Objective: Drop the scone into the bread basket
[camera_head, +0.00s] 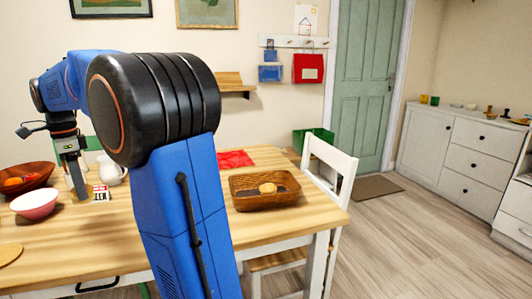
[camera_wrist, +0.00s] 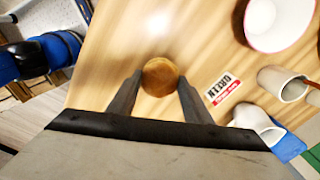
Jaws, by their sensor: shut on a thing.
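The scone (camera_wrist: 160,77), round and golden brown, sits between the fingers of my gripper (camera_wrist: 158,92) in the wrist view. My gripper is shut on it. In the head view my gripper (camera_head: 77,185) points down low over the left part of the table, between the pink bowl and a small card; the scone cannot be made out there. The bread basket (camera_head: 252,205), brown and rectangular, stands at the table's right end, well apart from my gripper. A round, light-brown bread item (camera_head: 268,188) lies in it. My arm crosses between the two.
A pink bowl (camera_head: 36,205) and a wooden fruit bowl (camera_head: 38,171) stand left of my gripper. A red-and-white card (camera_head: 101,193) and a white jug (camera_head: 112,173) are close on its right. A red cloth (camera_head: 234,159) lies behind the basket. A white chair (camera_head: 329,165) stands at the table's right end.

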